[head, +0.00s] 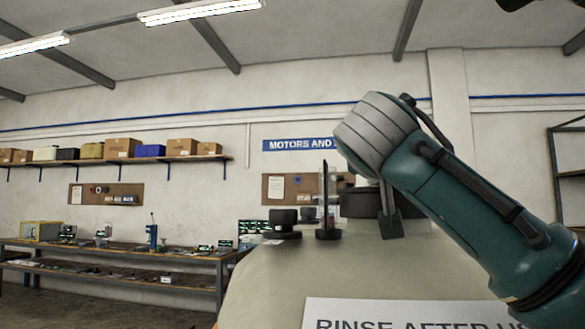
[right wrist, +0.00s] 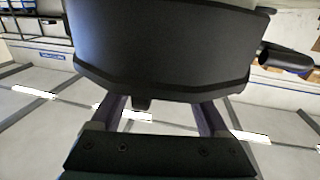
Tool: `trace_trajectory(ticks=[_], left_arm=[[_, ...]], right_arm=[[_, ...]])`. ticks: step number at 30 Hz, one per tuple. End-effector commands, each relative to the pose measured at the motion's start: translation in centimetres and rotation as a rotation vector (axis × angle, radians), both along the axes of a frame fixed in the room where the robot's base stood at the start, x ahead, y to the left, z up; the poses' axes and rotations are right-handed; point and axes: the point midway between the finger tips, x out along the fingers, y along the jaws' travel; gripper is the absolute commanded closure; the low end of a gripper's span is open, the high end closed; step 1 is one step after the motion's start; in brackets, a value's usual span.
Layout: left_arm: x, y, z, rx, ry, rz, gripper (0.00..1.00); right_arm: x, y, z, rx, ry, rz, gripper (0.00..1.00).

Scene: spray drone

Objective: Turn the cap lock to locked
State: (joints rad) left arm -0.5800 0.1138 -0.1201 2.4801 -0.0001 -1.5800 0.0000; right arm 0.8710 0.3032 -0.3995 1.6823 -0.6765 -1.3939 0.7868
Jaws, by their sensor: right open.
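The dark round cap (head: 360,204) sits on top of the pale tank (head: 262,285), partly behind my right arm in the head view. In the right wrist view the cap (right wrist: 160,45) fills the upper middle and hides the fingertips. A small tab (right wrist: 141,104) shows at its lower edge. I cannot tell whether the fingers touch the cap, or the lock's state. My left gripper is not in view.
A smaller black fitting (head: 285,222) stands on the tank left of the cap. A white label (head: 400,313) reading "RINSE AFTER" lies on the tank's near side. A workbench (head: 110,250) and a shelf of boxes (head: 120,158) are far off along the back wall.

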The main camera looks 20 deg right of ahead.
Motion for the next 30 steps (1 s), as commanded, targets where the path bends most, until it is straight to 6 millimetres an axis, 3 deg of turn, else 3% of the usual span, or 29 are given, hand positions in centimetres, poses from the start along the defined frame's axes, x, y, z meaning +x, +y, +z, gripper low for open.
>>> trace_trajectory(ticks=[16,30], left_arm=[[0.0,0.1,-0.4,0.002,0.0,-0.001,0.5],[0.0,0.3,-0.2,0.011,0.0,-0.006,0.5]], right_arm=[[-6.5,6.0,-0.1,0.002,0.001,0.003,0.22],[-7.2,6.5,0.1,-0.003,0.001,0.003,0.22]])
